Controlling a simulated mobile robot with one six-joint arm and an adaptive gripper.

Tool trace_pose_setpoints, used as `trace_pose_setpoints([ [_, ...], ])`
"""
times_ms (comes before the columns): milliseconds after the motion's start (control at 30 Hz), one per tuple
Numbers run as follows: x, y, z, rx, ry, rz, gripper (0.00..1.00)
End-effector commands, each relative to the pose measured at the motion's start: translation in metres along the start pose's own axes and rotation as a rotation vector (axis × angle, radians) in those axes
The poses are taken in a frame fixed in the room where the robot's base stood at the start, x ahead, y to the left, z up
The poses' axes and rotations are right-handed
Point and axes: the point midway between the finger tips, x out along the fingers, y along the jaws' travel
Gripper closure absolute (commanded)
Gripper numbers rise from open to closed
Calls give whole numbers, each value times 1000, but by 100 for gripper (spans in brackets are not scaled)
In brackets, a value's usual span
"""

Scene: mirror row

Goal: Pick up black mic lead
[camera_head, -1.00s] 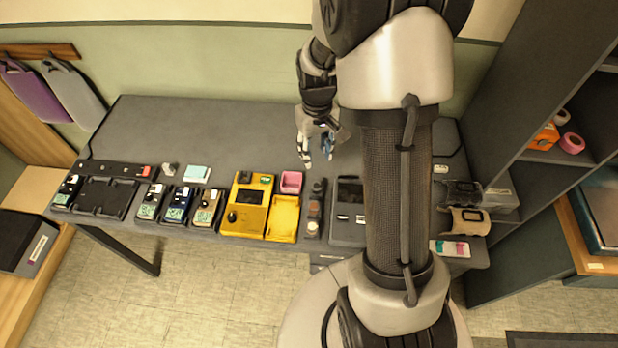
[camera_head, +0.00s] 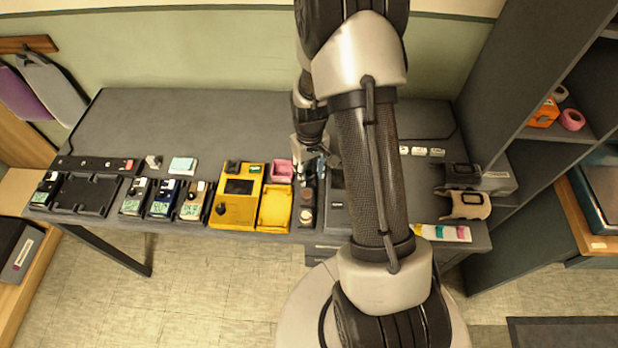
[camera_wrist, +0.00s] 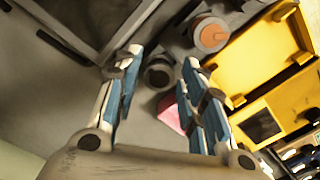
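A small black round object, which looks like the black mic lead (camera_wrist: 158,74), lies between and just beyond my fingertips in the wrist view. My gripper (camera_wrist: 162,62) is open and empty, with its two blue-and-white fingers apart on either side of it. In the head view my gripper (camera_head: 311,172) points down over the back end of a narrow dark tray, and it largely hides the black object there. I cannot tell the exact height of the fingertips above it.
A round item with a copper-coloured top (camera_wrist: 211,35) sits beside the black object. A yellow device (camera_head: 237,195) and its yellow tray (camera_head: 275,208) stand to the left, with a pink box (camera_head: 280,171) close to my fingers. The back left of the table (camera_head: 200,120) is clear.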

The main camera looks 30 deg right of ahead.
Motion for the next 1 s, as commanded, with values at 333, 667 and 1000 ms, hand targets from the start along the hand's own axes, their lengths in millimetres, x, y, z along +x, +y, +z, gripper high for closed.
trace_pose_setpoints([
  [333, 15, 0, -1, 0, 2, 0, 63],
  [667, 15, 0, -1, 0, 1, 0, 85],
  [1000, 14, 0, -1, 1, 2, 0, 95],
])
